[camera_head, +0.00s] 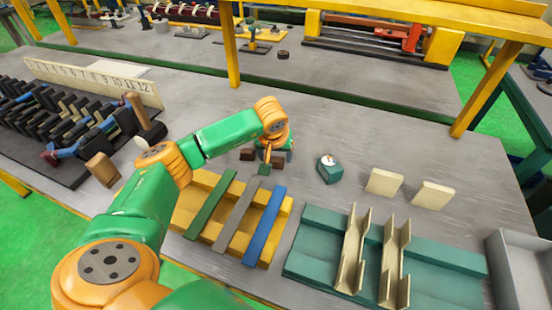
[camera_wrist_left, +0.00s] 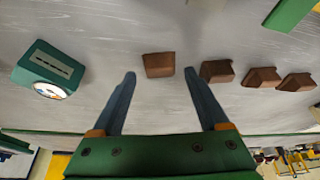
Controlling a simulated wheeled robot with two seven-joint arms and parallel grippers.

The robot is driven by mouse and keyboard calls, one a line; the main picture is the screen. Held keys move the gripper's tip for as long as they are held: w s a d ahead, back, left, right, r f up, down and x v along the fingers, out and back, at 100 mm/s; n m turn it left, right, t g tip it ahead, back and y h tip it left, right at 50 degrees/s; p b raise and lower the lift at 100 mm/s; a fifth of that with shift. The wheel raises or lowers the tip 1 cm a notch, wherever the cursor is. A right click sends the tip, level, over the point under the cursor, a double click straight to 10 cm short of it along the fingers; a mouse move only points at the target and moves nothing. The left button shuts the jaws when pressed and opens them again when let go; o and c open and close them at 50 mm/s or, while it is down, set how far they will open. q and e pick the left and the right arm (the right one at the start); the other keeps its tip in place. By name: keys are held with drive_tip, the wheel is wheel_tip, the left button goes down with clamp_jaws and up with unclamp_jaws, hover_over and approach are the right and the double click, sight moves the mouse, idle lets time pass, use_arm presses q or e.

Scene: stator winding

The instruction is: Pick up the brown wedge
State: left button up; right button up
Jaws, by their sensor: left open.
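Several brown wedges lie in a row on the grey bench. In the left wrist view, one wedge (camera_wrist_left: 158,64) shows in the gap between my left gripper's fingertips (camera_wrist_left: 160,74), nearer the right finger. A second wedge (camera_wrist_left: 217,71) shows just right of that finger, with two more (camera_wrist_left: 262,77) farther right. My left gripper is open with nothing between its pads; its exact height above the wedge is hard to tell. In the head view my left gripper (camera_head: 269,156) points down among the wedges, covering some; one brown wedge (camera_head: 247,154) shows to its left. My right gripper is not seen.
A teal gauge box (camera_head: 329,172) stands right of the gripper. A yellow rack (camera_head: 186,214) with green, grey and blue bars is in front. A teal tray (camera_head: 447,261) and two cream blocks (camera_head: 384,181) are right. A black fixture and numbered board (camera_head: 90,82) are left.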

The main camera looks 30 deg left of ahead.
use_arm(q)
drive_tip(key=shift+x, duration=0.75)
drive_tip(key=c, duration=1.2)
clamp_jaws()
drive_tip(key=shift+r, duration=0.15)
